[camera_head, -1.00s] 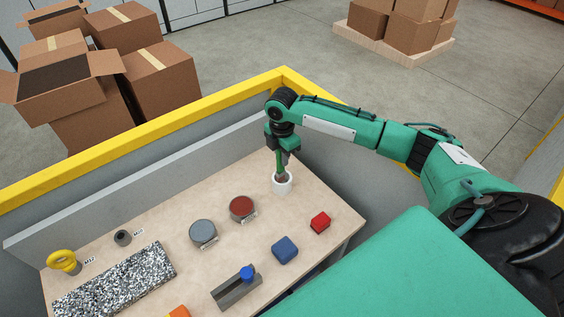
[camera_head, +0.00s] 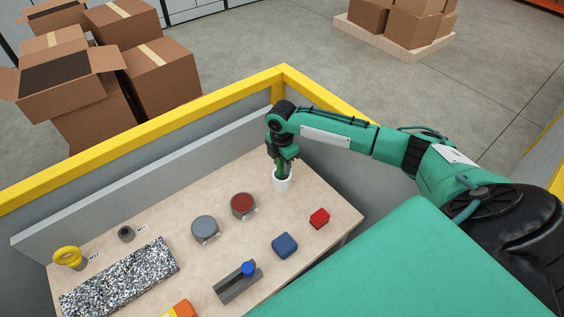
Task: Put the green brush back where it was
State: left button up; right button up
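The green brush (camera_head: 281,172) stands roughly upright with its lower part inside a white cup (camera_head: 282,183) near the table's far edge. My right gripper (camera_head: 283,160) points down just above the cup and appears shut around the upper part of the brush. The fingers hide most of the handle, and the cup hides the brush's lower end. My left gripper is out of view.
On the wooden table (camera_head: 150,216) are a red round container (camera_head: 243,204), a grey round container (camera_head: 204,228), a red block (camera_head: 319,218), a blue block (camera_head: 284,245) and a speckled slab (camera_head: 120,277). A yellow-topped wall (camera_head: 150,128) borders the far side.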

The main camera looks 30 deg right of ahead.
jog(key=shift+f+b, duration=0.3)
jog(key=shift+b, duration=0.35)
jog(key=r+b, duration=0.2)
jog(key=r, duration=0.1)
jog(key=r+b, duration=0.1)
jog(key=shift+d+r, duration=0.25)
jog(key=shift+r, duration=0.05)
notch_tip(320, 180, up, 10)
jog(key=b, duration=0.1)
jog(key=shift+f, duration=0.2)
